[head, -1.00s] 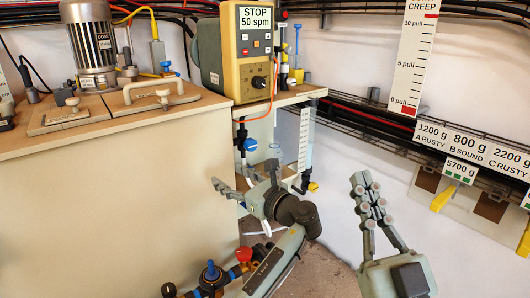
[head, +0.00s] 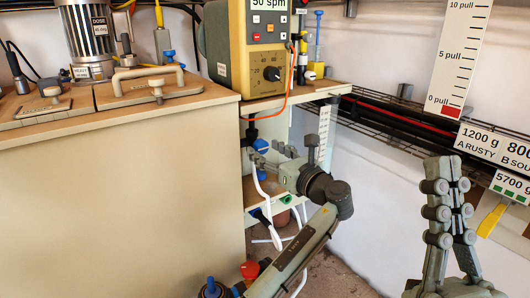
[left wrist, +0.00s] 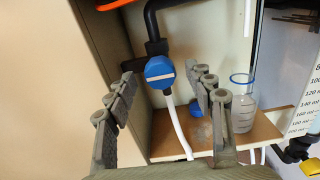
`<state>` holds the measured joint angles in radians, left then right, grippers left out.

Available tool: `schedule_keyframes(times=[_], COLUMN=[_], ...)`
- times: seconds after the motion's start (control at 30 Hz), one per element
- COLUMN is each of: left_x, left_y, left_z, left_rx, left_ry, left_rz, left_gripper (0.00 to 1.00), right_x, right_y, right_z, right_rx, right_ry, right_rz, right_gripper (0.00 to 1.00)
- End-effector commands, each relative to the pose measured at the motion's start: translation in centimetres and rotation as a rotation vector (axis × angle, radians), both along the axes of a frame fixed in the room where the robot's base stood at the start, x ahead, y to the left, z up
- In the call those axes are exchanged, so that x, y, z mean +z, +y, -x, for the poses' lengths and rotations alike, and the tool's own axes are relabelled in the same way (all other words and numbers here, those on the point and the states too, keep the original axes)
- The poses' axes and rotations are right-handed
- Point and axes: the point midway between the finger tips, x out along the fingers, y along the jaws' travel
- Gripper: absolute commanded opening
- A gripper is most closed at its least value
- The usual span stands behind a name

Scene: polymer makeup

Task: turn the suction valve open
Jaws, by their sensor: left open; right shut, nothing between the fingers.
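A round blue valve knob with a pale stripe (left wrist: 159,70) sits below a black pipe in the left wrist view, with a white hose leading down from it. In the head view a blue valve part (head: 261,146) shows beside the cabinet, partly hidden by my fingers. I cannot read a label naming it as the suction valve. My left gripper (head: 285,152) is open in front of it; in the left wrist view its fingers (left wrist: 165,77) lie left and right of the knob, with no clear contact. My right gripper (head: 446,162) is shut and empty, raised at the right.
A beige cabinet (head: 110,205) fills the left. A pump controller (head: 262,60) stands on the shelf above the valve. A glass beaker (left wrist: 243,105) stands on a lower shelf, right of my left fingers. White hoses hang nearby. A pull scale and weight labels line the right wall.

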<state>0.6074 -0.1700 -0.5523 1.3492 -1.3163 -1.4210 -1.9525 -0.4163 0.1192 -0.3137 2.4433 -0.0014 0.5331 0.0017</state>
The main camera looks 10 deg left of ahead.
Motion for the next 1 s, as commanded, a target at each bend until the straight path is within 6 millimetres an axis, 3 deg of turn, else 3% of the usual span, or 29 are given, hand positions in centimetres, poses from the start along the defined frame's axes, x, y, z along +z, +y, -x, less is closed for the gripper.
schedule_keyframes(times=[0.4,0.8,1.0], left_x=[-0.02,-0.02,0.01], left_y=[0.82,0.78,0.77], left_z=[-0.77,-0.73,-0.73], left_rx=[0.000,0.000,0.000], left_ry=[0.000,0.000,-0.009], left_rz=[0.001,0.001,0.011], left_gripper=[0.52,0.04,0.04], right_x=[0.20,0.20,0.28], right_y=[-0.20,-0.20,-0.16], right_z=[0.38,0.38,0.28], right_rx=[-0.002,-0.002,-0.002], right_ry=[-0.030,-0.029,-0.023], right_rz=[-0.009,-0.009,-0.007], right_gripper=[0.00,0.00,0.00])
